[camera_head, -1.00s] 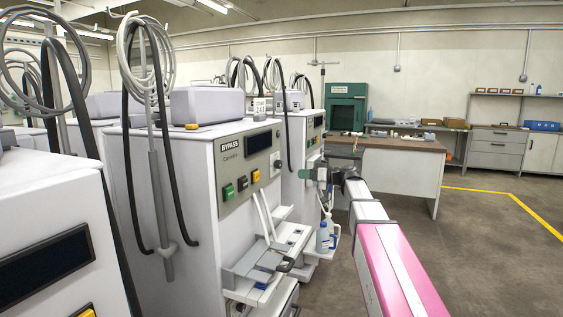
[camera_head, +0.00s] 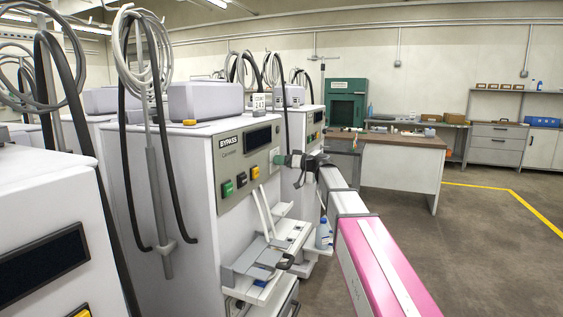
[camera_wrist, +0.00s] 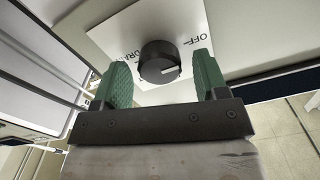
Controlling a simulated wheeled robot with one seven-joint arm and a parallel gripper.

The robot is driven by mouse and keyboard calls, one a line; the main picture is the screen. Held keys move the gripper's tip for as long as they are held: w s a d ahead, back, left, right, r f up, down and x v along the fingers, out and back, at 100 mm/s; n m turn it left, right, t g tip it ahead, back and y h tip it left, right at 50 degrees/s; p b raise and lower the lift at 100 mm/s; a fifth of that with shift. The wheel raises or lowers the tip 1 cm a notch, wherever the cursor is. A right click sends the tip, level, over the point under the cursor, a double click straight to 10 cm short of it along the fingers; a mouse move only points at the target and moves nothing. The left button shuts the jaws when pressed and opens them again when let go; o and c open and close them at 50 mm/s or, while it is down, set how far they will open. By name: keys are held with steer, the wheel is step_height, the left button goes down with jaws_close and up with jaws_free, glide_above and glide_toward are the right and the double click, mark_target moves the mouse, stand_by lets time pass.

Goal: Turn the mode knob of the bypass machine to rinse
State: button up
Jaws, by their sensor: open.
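The bypass machine (camera_head: 190,190) is a white cabinet with a "BYPASS" label on its grey front panel (camera_head: 236,168). Its mode knob (camera_wrist: 158,60) is round and black with a white pointer mark, on a white plate (camera_wrist: 118,32) in the wrist view. "OFF" is readable on the plate; another label at left is partly hidden. My gripper (camera_wrist: 155,78) is open, its green fingers on either side of the knob. I cannot tell whether they touch it. In the head view my gripper (camera_head: 291,160) is at the panel's right edge and hides the knob.
Green, black and yellow buttons (camera_head: 241,180) are on the panel left of my gripper. Below are a protruding shelf (camera_head: 262,262) and pale tubes. A similar machine (camera_head: 308,125) stands behind, a desk (camera_head: 400,165) farther back. The floor at right is clear.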

steer(key=shift+a, duration=0.1)
steer(key=c, duration=0.9)
steer(key=shift+c, duration=0.2)
steer(key=shift+m, duration=0.4)
steer(key=m, duration=1.8)
steer(key=shift+w+f+m, duration=0.15)
steer(key=shift+f+m, duration=0.15)
steer(key=shift+m, duration=0.1)
